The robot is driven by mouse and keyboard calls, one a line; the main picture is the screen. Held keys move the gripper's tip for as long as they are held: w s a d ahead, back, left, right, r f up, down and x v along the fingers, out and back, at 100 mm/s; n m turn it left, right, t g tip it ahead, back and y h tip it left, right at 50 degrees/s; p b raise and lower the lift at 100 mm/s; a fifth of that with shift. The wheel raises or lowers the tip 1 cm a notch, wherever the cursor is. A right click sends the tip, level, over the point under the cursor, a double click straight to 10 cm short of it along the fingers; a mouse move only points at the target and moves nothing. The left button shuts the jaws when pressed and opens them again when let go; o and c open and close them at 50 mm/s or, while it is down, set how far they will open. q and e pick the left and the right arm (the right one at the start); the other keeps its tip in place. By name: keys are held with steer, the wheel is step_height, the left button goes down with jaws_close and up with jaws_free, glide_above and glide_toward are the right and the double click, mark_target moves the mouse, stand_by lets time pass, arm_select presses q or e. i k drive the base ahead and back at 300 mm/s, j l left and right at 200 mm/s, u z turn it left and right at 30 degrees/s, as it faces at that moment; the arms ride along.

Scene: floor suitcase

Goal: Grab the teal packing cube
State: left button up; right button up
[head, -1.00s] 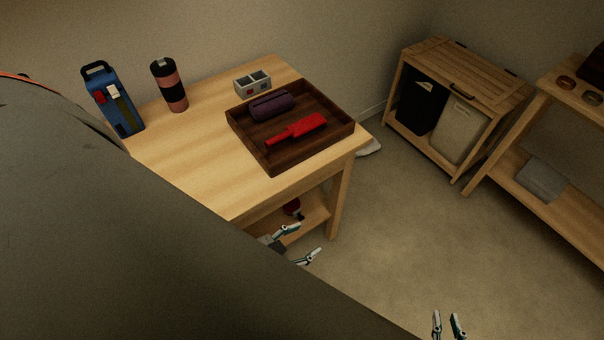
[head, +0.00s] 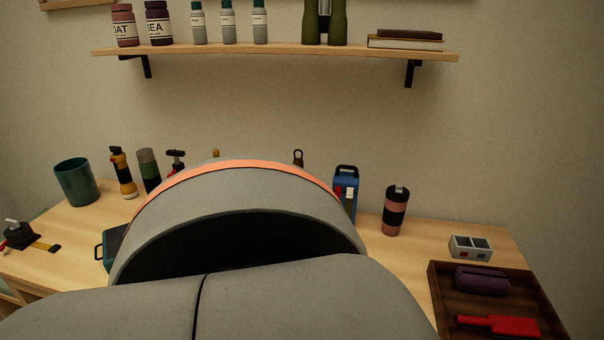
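I cannot make out the teal packing cube for certain. A teal item with a small loop handle (head: 115,243) lies on the left part of the table, mostly hidden behind a large grey rounded form close to the camera, which seems to be part of me. I cannot tell what this item is. A teal cup (head: 76,183) stands farther back on the left. Neither of my grippers is in view.
The wooden table (head: 403,262) also holds a yellow-black flashlight (head: 123,174), blue case (head: 346,186), pink-black tumbler (head: 395,212) and grey two-slot box (head: 470,248). A dark tray (head: 440,287) holds a purple pouch (head: 482,281) and red brush-like item (head: 499,325). A shelf (head: 280,51) hangs above.

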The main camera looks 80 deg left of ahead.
mark_target(112, 238)
steer(key=u, duration=0.45)
steer(key=l+u, duration=0.1)
steer(key=u, duration=0.85)
steer(key=k+u, duration=0.1)
steer(key=u, duration=0.35)
steer(key=l+u, duration=0.1)
steer(key=u, duration=0.8)
steer(key=k+u, duration=0.1)
steer(key=u, duration=0.85)
steer(key=j+z, duration=0.1)
steer(key=z, duration=0.6)
steer(key=j+z, duration=0.95)
steer(key=k+j+z, duration=0.15)
steer(key=j, duration=0.3)
steer(key=k+j+z, duration=0.15)
steer(key=j, duration=0.25)
